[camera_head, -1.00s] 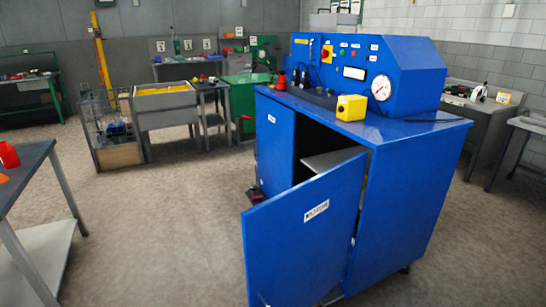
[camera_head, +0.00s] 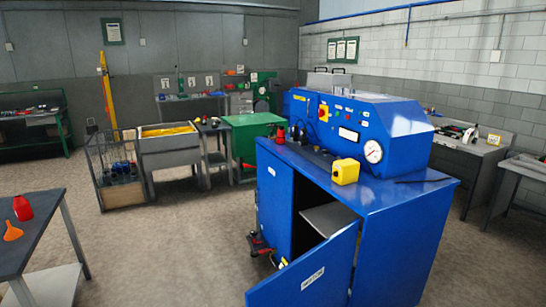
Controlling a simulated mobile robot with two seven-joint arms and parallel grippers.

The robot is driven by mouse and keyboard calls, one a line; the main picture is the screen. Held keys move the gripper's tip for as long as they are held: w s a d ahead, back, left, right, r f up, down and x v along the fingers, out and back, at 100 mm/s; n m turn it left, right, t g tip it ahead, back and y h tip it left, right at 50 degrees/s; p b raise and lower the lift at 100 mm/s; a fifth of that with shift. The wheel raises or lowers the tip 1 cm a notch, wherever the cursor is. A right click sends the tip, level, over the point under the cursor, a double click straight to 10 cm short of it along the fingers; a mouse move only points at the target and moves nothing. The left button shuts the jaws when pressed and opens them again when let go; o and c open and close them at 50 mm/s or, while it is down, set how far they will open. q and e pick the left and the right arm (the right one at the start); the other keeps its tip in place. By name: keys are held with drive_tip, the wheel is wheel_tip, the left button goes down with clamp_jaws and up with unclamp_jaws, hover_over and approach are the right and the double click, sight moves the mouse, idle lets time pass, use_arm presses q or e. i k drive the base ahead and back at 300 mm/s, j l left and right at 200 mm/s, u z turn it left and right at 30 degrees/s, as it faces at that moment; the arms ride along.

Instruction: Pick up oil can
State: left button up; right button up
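A red can-like container (camera_head: 22,208), which looks like the oil can, stands on the dark-topped table (camera_head: 50,203) at the left edge of the head view. An orange funnel-shaped object (camera_head: 12,231) is in front of it on the same table. The container is small in the picture, so its details are hard to make out. Neither of my grippers shows in the view.
A blue crimping machine cabinet (camera_head: 405,230) stands at centre right, its front door (camera_head: 305,280) swung open. A yellow box (camera_head: 345,171) sits on its top. A wire cage cart (camera_head: 112,172) and green cabinet (camera_head: 250,135) stand behind. The floor between table and cabinet is clear.

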sight(22, 207)
drive_tip(key=j+u, duration=0.1)
drive_tip(key=u, duration=1.9)
drive_tip(key=i+z, duration=0.25)
drive_tip(key=i, duration=0.4)
drive_tip(key=i+j+z, duration=0.1)
drive_tip(key=i+z, duration=0.15)
drive_tip(key=i, duration=0.45)
drive_tip(key=i+l+z, duration=0.1)
drive_tip(key=i+z, duration=0.4)
drive_tip(key=i, duration=0.2)
drive_tip(key=i+j+z, duration=0.15)
drive_tip(key=i+z, duration=0.3)
drive_tip(key=i, duration=1.05)
drive_tip(key=i+l+u, duration=0.15)
drive_tip(key=i, duration=0.7)
